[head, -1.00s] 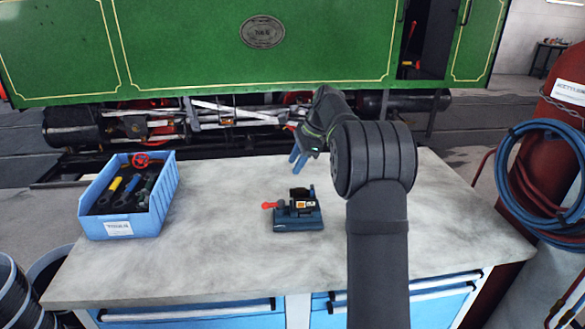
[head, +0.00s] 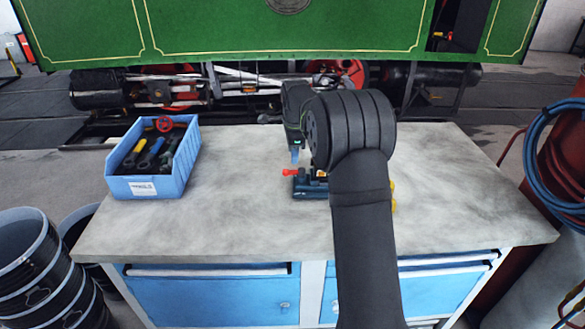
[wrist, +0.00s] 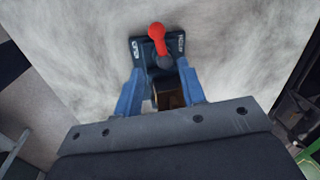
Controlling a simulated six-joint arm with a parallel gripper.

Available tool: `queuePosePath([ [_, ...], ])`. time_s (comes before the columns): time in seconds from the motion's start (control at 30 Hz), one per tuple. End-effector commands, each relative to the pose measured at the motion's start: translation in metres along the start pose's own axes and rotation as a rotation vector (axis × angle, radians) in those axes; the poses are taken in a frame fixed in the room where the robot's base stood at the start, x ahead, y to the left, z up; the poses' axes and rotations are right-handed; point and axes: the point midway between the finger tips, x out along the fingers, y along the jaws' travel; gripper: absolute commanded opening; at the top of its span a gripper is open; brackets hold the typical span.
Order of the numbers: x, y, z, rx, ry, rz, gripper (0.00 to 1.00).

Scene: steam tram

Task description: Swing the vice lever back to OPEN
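The vice (head: 311,190) is a small dark blue block on the workbench, partly hidden behind my arm in the head view. Its red-knobbed lever (head: 289,172) sticks out to the left there. In the wrist view the red lever (wrist: 157,35) points up the picture from a grey pivot, between two small labelled plates on the vice body (wrist: 139,58); I cannot read the labels surely. My gripper (head: 296,156) hangs just above the vice, pointing down. In the wrist view its blue fingers (wrist: 160,76) are spread either side of the vice's near part, holding nothing visible.
A blue tool crate (head: 148,186) stands on the left of the grey workbench (head: 230,215). Something yellow (head: 393,196) shows right of my arm. The bench between crate and vice is clear. The green tram (head: 270,30) stands behind; hoses (head: 550,165) hang at the right.

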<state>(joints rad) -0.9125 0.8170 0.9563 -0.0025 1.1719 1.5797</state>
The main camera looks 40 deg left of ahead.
Motion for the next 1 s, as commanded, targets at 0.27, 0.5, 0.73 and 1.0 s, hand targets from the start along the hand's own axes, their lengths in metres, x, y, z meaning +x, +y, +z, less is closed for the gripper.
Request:
queuePosePath([
  [0.27, 0.056, 0.001, 0.0, 0.0, -0.001, 0.002, 0.37],
  [0.5, 0.077, 0.0, 0.0, 0.0, -0.001, 0.0, 0.37],
  [0.73, 0.079, 0.0, 0.0, 0.0, -0.001, 0.0, 0.37],
  [1.0, 0.079, 0.0, 0.0, 0.0, -0.001, 0.0, 0.0],
])
